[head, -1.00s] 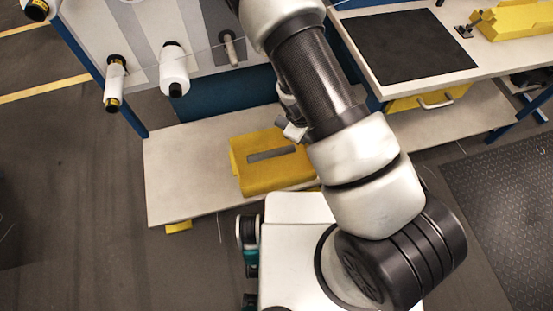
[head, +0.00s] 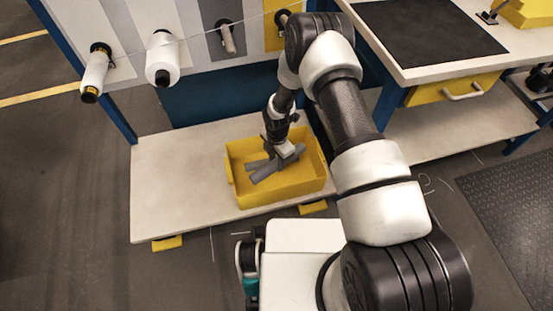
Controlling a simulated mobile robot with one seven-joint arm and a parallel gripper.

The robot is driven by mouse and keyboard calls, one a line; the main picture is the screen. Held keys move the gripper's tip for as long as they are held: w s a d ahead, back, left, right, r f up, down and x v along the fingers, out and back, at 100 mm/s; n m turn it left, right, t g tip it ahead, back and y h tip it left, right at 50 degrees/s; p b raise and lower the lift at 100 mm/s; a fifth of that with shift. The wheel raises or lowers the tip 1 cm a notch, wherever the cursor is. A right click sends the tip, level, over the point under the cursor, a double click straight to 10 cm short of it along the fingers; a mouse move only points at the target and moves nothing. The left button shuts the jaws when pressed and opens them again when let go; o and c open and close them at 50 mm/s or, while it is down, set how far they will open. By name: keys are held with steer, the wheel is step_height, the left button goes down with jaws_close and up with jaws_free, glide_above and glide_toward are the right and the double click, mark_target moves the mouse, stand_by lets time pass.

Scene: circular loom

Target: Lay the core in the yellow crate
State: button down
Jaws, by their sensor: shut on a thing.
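The yellow crate (head: 235,187) stands open on the low white shelf, below the panel. My gripper (head: 285,151) reaches down over the crate and is shut on a grey core (head: 293,158). The held core is inside the crate's outline, slanting up to the right. Another grey tube-like piece (head: 262,176) lies lower left in the crate, close to or crossing the held core. I cannot tell whether the held core touches the crate floor. My gripper hides part of the core.
White bobbins (head: 162,61) and a grey core on a peg (head: 228,38) jut from the panel above, with a thin thread across. A blue-legged bench with a black mat (head: 425,38) stands right. The shelf (head: 175,175) left of the crate is bare.

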steer(key=shift+f, duration=7.25)
steer(key=c, duration=1.2)
jaws_free()
steer(key=r+p, duration=0.2)
steer(key=r, duration=0.6)
steer(key=r+p, duration=0.3)
steer(key=r, duration=0.6)
steer(key=shift+s+d+r, duration=0.1)
steer(key=shift+s+r, duration=0.05)
steer(key=shift+s, duration=0.05)
